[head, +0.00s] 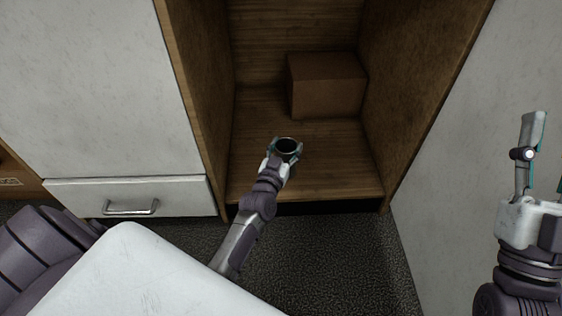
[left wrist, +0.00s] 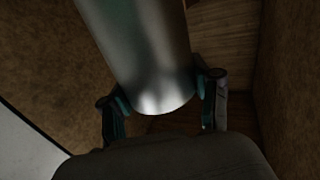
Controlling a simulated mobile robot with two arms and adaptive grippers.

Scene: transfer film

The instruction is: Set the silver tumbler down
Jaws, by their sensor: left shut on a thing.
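The silver tumbler (head: 286,145) is in my left gripper (head: 284,154), inside the wooden cabinet compartment near its front. In the head view I look down into its dark open top. In the left wrist view the tumbler (left wrist: 148,50) is a shiny metal cylinder between the two fingers of the left gripper (left wrist: 163,104). The fingers touch its sides. I cannot tell whether its base touches the shelf floor (head: 335,172). My right gripper (head: 531,155) is raised at the right of the head view, away from the tumbler. Only its side shows, so its opening is unclear.
A brown box (head: 327,84) stands at the back right of the compartment, behind the tumbler. Wooden side walls (head: 418,85) bound the compartment. A white drawer (head: 130,197) with a metal handle is at the left. Shelf floor to the right of the tumbler is clear.

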